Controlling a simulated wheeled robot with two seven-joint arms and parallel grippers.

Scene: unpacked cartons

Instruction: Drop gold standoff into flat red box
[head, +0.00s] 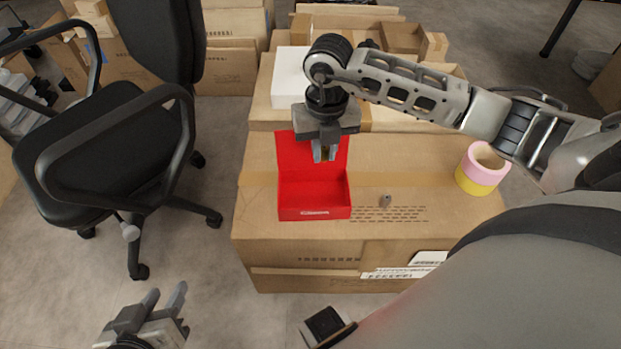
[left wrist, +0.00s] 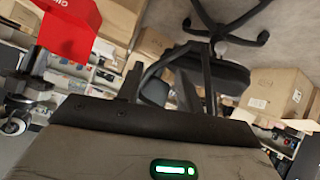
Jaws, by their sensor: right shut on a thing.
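The flat red box (head: 314,196) lies open on a large carton, its lid raised at the back. Its visible floor is bare. My right gripper (head: 324,155) hangs over the box in front of the raised lid, fingers pointing down. It is shut on a small gold-brown piece, apparently the gold standoff (head: 325,152), mostly hidden between the fingers. My left gripper (head: 166,295) is low at the left, off the carton, with its fingers apart and empty. The red box also shows at the upper left of the left wrist view (left wrist: 72,30).
A small grey-brown piece (head: 386,200) lies on the carton (head: 420,180) right of the box. Pink and yellow tape rolls (head: 482,168) stand at the carton's right. A white box (head: 289,78) is behind. A black office chair (head: 110,140) stands on the left.

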